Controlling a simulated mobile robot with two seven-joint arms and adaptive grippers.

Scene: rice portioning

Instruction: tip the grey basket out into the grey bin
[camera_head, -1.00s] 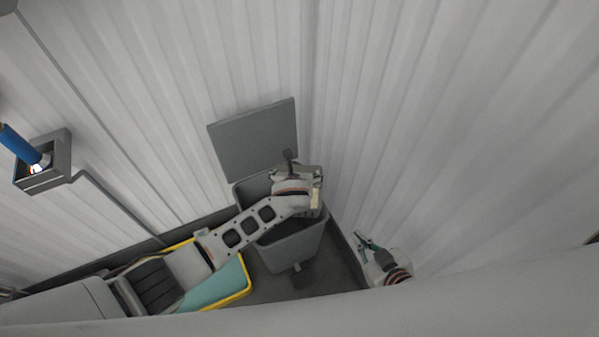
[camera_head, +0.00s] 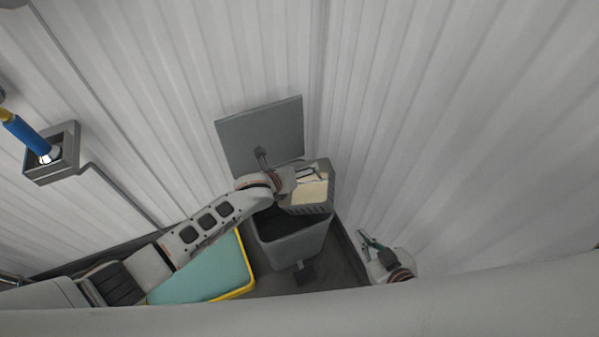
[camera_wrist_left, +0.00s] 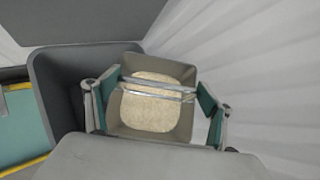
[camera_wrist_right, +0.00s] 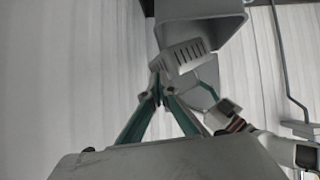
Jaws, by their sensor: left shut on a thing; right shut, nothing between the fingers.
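The grey basket (camera_head: 326,174) is in my left gripper (camera_head: 301,176), over the far right part of the open grey bin (camera_head: 290,247) in the head view. Pale beige contents show inside the basket, also in the left wrist view, where the fingers of my left gripper (camera_wrist_left: 155,95) stand on either side of the basket (camera_wrist_left: 187,132). The bin (camera_wrist_left: 62,85) lies left of it there. In the right wrist view the slotted basket side (camera_wrist_right: 181,57) shows beside the bin (camera_wrist_right: 200,30). My right gripper (camera_head: 366,240) is shut and empty, right of the bin.
The bin's grey lid (camera_head: 262,130) stands open behind it. A teal surface with a yellow rim (camera_head: 246,262) lies left of the bin, partly under my left arm. A grey wall box (camera_head: 52,155) holds a blue object at far left. Ribbed walls close in behind and right.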

